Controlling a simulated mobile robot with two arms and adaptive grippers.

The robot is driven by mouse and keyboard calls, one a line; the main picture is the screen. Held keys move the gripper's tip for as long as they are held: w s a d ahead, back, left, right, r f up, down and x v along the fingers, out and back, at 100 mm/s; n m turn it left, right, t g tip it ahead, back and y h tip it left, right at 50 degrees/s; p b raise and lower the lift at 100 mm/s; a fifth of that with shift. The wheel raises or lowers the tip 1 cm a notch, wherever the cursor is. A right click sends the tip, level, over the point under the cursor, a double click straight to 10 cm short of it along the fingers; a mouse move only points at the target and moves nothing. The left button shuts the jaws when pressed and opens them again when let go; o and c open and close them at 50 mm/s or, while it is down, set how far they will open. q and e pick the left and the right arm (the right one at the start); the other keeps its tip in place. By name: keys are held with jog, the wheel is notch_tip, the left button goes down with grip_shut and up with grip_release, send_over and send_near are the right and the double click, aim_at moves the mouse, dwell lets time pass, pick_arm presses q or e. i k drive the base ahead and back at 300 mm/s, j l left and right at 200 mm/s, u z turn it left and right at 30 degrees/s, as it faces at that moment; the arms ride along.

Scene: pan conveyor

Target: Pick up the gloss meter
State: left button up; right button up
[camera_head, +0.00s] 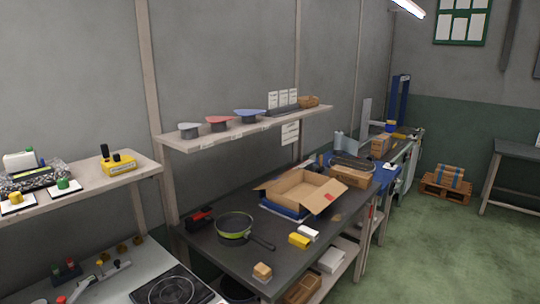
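No thing in view is clearly marked as the gloss meter. A small red and black device (200,218) sits on the dark workbench (270,222), left of a frying pan (234,226); it may be the gloss meter, but it is too small to tell. A yellow device with black knobs (118,165) stands on the left shelf (90,186). Neither of my grippers shows in the head view.
An open cardboard box (300,190) stands behind the pan. A yellow block (299,240), a white block (308,232) and a small tan block (262,270) lie near the bench's front edge. A long shelf (240,130) hangs above.

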aim_at(15, 163)
jog(key=u, duration=1.45)
jog(key=l+u, duration=0.3)
jog(key=u, duration=0.15)
jog(key=l+u, duration=0.25)
jog(key=u, duration=0.2)
jog(key=k+l+u, duration=0.15)
jog(key=u, duration=0.3)
jog(key=l, duration=0.1)
